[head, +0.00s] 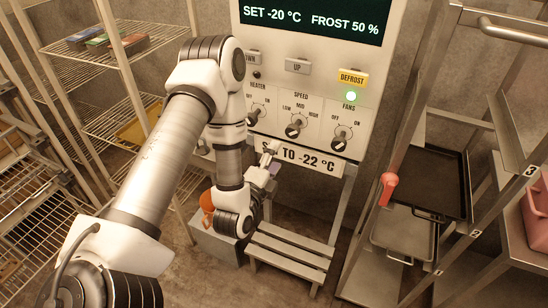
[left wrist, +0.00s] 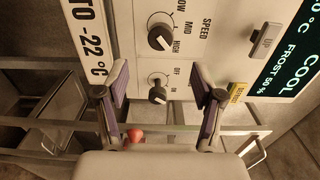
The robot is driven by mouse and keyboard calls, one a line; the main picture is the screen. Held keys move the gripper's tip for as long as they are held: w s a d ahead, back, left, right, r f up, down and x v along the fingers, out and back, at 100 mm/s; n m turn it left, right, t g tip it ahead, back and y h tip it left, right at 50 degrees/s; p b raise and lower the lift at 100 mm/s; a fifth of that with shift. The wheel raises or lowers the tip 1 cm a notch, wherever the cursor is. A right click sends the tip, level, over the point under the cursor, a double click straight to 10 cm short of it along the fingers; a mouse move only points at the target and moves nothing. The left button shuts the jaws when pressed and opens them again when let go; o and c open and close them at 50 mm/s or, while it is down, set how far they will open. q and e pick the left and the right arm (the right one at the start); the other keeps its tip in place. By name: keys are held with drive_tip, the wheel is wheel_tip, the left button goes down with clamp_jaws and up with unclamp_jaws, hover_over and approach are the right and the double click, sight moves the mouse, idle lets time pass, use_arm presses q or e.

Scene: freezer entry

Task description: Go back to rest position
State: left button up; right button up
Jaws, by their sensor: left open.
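My left gripper (head: 268,165) is in front of the lower edge of a white control panel (head: 318,100), beside the sign (head: 310,160) reading "-22 °C". It is open and empty. In the left wrist view its two fingers (left wrist: 158,82) stand wide apart, with the fans knob (left wrist: 157,95) visible between them, apart from both. The speed knob (head: 296,127) and fans knob (head: 342,138) show in the head view; my arm partly hides the heater knob. The display (head: 315,20) reads "SET -20 °C" and "FROST 50 %". My right gripper is not in view.
A wire rack (head: 95,125) stands left. A slatted step (head: 290,250) is below the panel.

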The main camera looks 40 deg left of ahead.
use_arm(q)
drive_tip(key=s+d+f+n+g+h+b, duration=0.1)
drive_tip(key=s+d+f+g+b, duration=0.2)
drive_tip(key=f, duration=0.5)
drive_tip(key=s+d+f+g+h+b, duration=0.1)
drive_tip(key=s+d+f+g+h, duration=0.2)
drive_tip(key=f, duration=0.5)
drive_tip(key=s+d+f+n+g+b, duration=0.1)
drive_tip(key=s+d+f+g+b, duration=0.3)
drive_tip(key=f, duration=0.4)
drive_tip(key=s+f+n+g, duration=0.3)
drive_tip(key=s+n, duration=0.4)
drive_tip(key=s+d+f+n+g+p, duration=0.1)
drive_tip(key=s+f+n+g, duration=0.2)
drive_tip(key=s+n, duration=0.3)
drive_tip(key=s+g, duration=0.1)
drive_tip(key=s, duration=0.1)
drive_tip(key=shift+s+d+n+g, duration=0.3)
drive_tip(key=shift+n, duration=0.1)
